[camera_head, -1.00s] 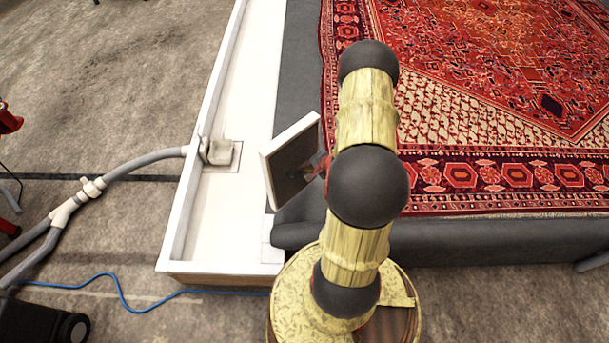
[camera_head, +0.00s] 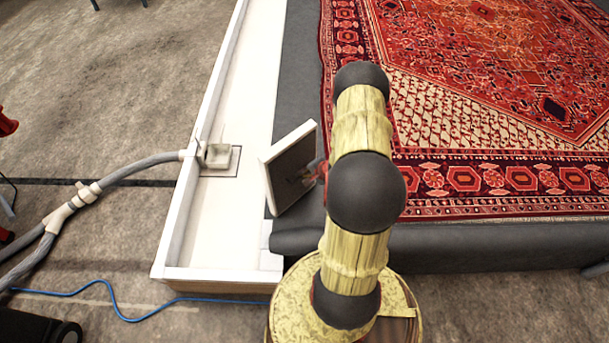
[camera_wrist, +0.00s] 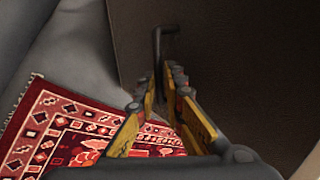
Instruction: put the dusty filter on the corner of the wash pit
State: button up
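The dusty filter (camera_head: 290,165) is a square panel with a white frame and a dark brown face. It is tilted upright above the border between the white trough and the grey edge of the wash pit (camera_head: 420,245). My gripper (camera_head: 312,175) is at its brown face, partly hidden by my arm. In the wrist view the filter's brown face (camera_wrist: 240,60) fills the right side. My gripper's yellow fingers (camera_wrist: 164,85) are closed in on the dark bent handle (camera_wrist: 160,45) on that face.
A red patterned rug (camera_head: 480,120) lies in the pit. The white trough (camera_head: 215,230) runs along the left, with a drain fitting (camera_head: 218,155) and a grey hose (camera_head: 135,167). A blue cable (camera_head: 70,292) lies on the floor.

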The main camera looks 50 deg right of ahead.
jog(key=o, duration=0.4)
